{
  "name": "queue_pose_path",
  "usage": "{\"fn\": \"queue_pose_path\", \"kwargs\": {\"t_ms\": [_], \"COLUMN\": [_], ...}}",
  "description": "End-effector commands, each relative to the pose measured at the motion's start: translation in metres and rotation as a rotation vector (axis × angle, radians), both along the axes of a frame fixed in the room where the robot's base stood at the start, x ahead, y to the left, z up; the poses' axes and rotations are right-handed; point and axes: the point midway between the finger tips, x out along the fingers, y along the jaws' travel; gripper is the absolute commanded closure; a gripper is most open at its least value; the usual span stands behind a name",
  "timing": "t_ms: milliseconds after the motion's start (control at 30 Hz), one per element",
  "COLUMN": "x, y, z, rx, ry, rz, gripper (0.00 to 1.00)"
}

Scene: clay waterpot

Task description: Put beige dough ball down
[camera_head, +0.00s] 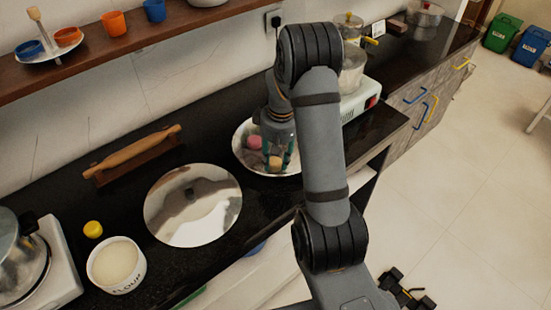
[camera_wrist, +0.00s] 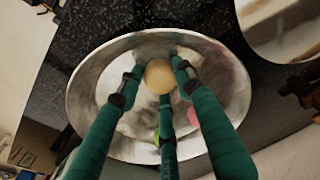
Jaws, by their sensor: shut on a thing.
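The beige dough ball (camera_wrist: 159,76) is between the fingertips of my gripper (camera_wrist: 158,82). My gripper has green fingers with dark joints and is shut on the ball. In the head view the beige ball (camera_head: 275,163) shows below the fingers of my gripper (camera_head: 277,156), over the wide silver bowl (camera_head: 239,151). The bowl also fills the middle of the wrist view (camera_wrist: 88,88). A pink ball (camera_head: 254,142) is in the bowl beside the fingers, partly hidden in the wrist view (camera_wrist: 191,117). I cannot tell whether the beige ball touches the bowl.
A round shiny plate (camera_head: 205,215) lies left of the bowl on the black counter. A rolling pin (camera_head: 135,153) on a stand, a yellow lidded item (camera_head: 93,229) and a white flour tub (camera_head: 117,265) stand farther left. A white stove (camera_head: 362,100) is right of the bowl.

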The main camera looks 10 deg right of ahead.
Motion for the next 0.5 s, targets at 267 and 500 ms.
{"fn": "queue_pose_path", "kwargs": {"t_ms": [267,500], "x": [0.0000,0.0000], "y": [0.0000,-0.0001], "z": [-0.0023,-0.0021], "rx": [0.000,0.000], "ry": [0.000,0.000], "rz": [0.000,0.000], "gripper": [0.54,0.46]}}
